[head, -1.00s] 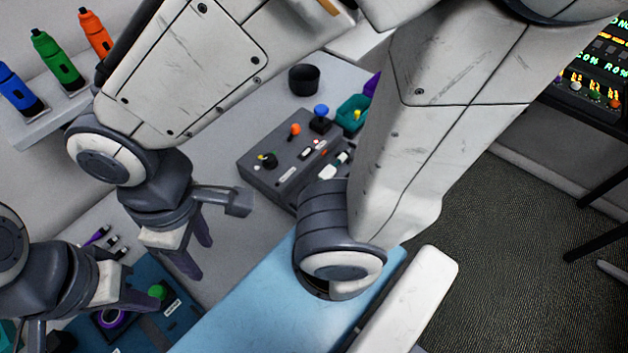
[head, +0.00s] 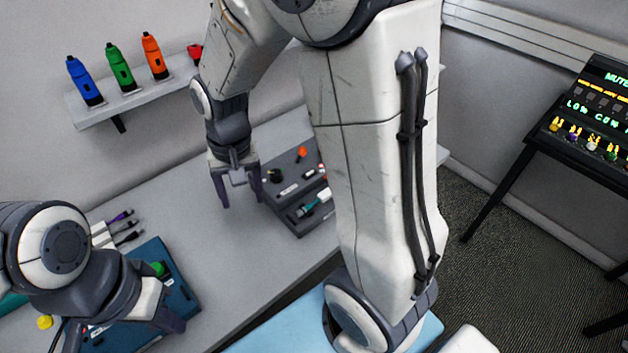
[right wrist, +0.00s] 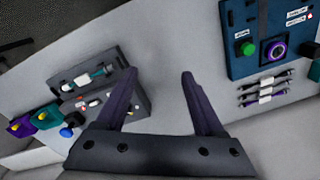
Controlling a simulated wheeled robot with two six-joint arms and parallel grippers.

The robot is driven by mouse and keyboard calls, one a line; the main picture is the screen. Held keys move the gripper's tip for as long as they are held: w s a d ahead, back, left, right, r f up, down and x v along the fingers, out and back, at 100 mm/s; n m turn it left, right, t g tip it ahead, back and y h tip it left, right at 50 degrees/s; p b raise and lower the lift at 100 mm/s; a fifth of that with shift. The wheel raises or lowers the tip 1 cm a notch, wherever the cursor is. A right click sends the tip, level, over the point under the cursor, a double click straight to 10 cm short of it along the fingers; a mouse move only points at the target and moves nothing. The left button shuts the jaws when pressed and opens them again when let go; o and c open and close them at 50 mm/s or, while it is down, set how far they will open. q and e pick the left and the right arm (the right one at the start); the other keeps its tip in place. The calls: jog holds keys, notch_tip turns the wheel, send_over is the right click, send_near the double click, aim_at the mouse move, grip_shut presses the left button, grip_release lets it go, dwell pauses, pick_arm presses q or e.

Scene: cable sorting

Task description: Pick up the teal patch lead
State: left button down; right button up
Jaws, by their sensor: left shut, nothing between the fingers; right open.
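A teal and white piece that looks like the teal patch lead (head: 316,205) lies in a recess along the front of the grey control box (head: 290,222). It also shows in the right wrist view (right wrist: 98,74), at upper left. My right gripper (head: 241,203) is open and empty, pointing down just left of the box, apart from the lead. In the right wrist view its two fingers (right wrist: 157,82) stand apart over bare table. My left gripper (head: 165,325) is shut and empty at lower left, by the blue panel; its fingers are partly hidden.
The blue panel (right wrist: 237,62) has a green button and a purple ring. Several leads (right wrist: 264,90) lie beside it. Teal (right wrist: 45,117) and purple (right wrist: 20,128) bins stand by the box. A shelf (head: 130,100) holds coloured bottle-like items. Table between panel and box is clear.

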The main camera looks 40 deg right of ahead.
jog(key=w+d+f+m, duration=0.2)
jog(key=w+d+m, duration=0.1)
jog(key=d, duration=0.3)
jog(key=w+d+f+m, duration=0.2)
jog(key=d+m, duration=0.2)
jog(key=d, duration=0.3)
jog(key=m+p, duration=0.3)
jog(key=m, duration=0.3)
send_over(324, 194)
jog(key=d, duration=0.1)
jog(key=f, duration=1)
jog(key=shift+w+f, duration=0.2)
jog(key=shift+w, duration=0.05)
jog(key=f, duration=0.1)
jog(key=f+p, duration=0.1)
jog(key=f, duration=0.1)
jog(key=a+f+p, duration=0.1)
jog(key=f, duration=0.1)
jog(key=shift+s, duration=0.3)
jog(key=shift+d+f, duration=0.1)
jog(key=shift+f, duration=0.3)
jog(key=shift+c, duration=0.3)
grip_shut()
